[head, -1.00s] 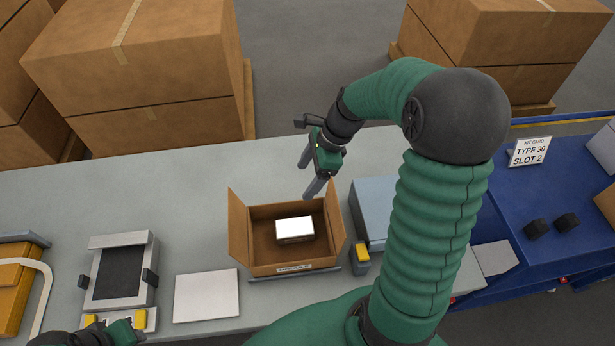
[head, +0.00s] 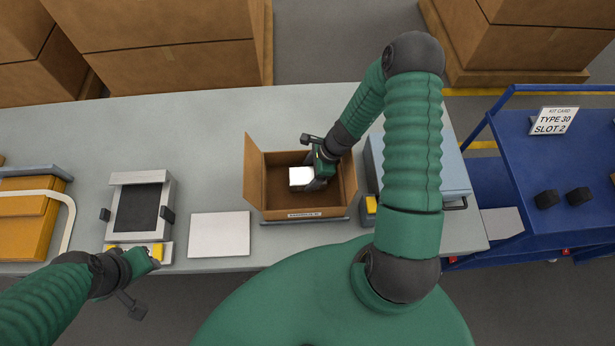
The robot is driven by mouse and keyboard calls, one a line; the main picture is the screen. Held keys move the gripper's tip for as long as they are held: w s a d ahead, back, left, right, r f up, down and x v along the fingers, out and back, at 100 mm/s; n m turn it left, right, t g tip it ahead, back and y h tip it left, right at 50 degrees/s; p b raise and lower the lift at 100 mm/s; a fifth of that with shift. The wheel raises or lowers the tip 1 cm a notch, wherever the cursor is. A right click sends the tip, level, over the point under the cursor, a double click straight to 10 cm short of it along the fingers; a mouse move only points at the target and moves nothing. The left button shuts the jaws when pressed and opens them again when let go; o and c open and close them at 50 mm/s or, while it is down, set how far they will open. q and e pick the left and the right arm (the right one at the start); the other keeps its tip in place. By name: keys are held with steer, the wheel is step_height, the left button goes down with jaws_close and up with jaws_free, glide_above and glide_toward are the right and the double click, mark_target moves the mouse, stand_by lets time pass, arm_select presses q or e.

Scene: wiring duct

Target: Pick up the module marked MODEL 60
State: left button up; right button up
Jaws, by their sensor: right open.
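A small module with a white top (head: 301,178) lies in the open cardboard box (head: 255,172) on the bench. No marking can be read on it. My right gripper (head: 318,180) reaches down into the box at the module's right side. Its jaws are open, and the fingers are partly hidden, so I cannot tell whether they touch the module. My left gripper (head: 150,263) is low at the left, by the front edge of the grey fixture with a dark panel (head: 139,208). Its fingers are too unclear to judge.
A white plate (head: 220,234) lies between fixture and box. A blue-grey case (head: 455,175) stands right of the box. A blue cart (head: 500,150) carries a card reading TYPE 30 SLOT 2 (head: 552,121) and two black blocks (head: 562,198). The back of the bench is clear.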

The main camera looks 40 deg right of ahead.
steer(key=x, duration=0.3)
steer(key=shift+r, duration=0.1)
jaws_close()
stand_by(0.4)
